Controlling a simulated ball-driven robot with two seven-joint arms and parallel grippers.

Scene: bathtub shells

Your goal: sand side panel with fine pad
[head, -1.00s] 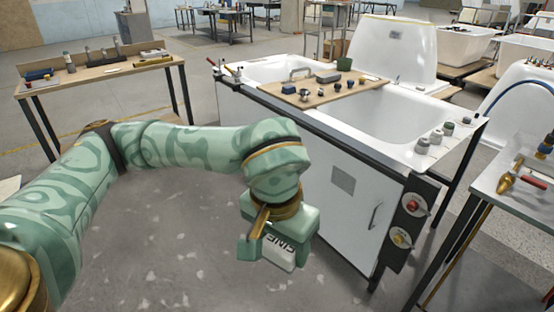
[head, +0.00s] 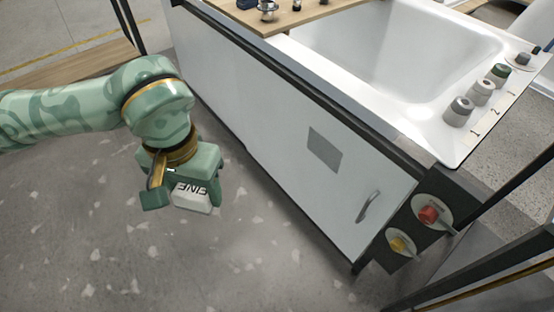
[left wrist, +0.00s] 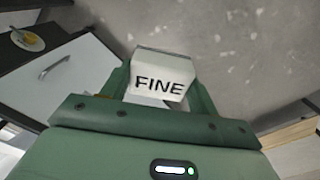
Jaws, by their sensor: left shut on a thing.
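My left gripper (head: 182,197) is shut on the fine pad (head: 196,196), a pale block marked FINE. In the left wrist view the pad (left wrist: 160,76) sits between the two green fingers. The gripper hangs over the bare floor, apart from and to the left of the white side panel (head: 262,140) of the tub unit. The panel carries a grey square patch (head: 324,149) and a curved handle (head: 368,207) near its right end. My right gripper is not in view.
Several grey knobs stand on the tub rim (head: 458,147) beside printed numbers. A wooden board (head: 283,18) lies across the tub. The floor (head: 230,262) before the panel is clear.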

